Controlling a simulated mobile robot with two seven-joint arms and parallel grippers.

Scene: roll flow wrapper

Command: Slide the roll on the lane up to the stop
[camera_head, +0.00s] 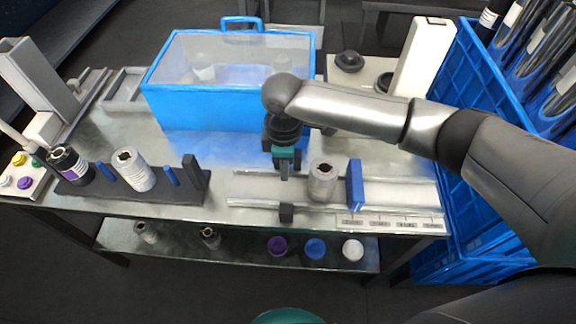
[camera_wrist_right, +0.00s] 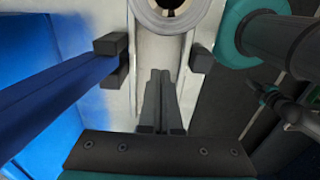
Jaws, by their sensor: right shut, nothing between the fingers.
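A pale grey roll with a dark core hole (camera_head: 322,181) stands upright on the pale lane (camera_head: 255,187). A blue upright plate, the stop (camera_head: 355,184), stands on the lane just right of the roll, with a narrow gap between them. My right gripper (camera_head: 284,174) points down over the lane on the roll's left side; its fingers are shut and empty. In the right wrist view the closed fingertips (camera_wrist_right: 160,78) point at the roll (camera_wrist_right: 168,14), with a bit of bare lane showing between. My left gripper is not in view.
A blue box with a clear lid (camera_head: 210,105) stands behind the lane. A dark rack (camera_head: 140,190) with a dark roll and a grey roll is at the left. A dark block (camera_head: 286,213) sits at the lane's front edge. Blue crates (camera_head: 450,110) are at the right.

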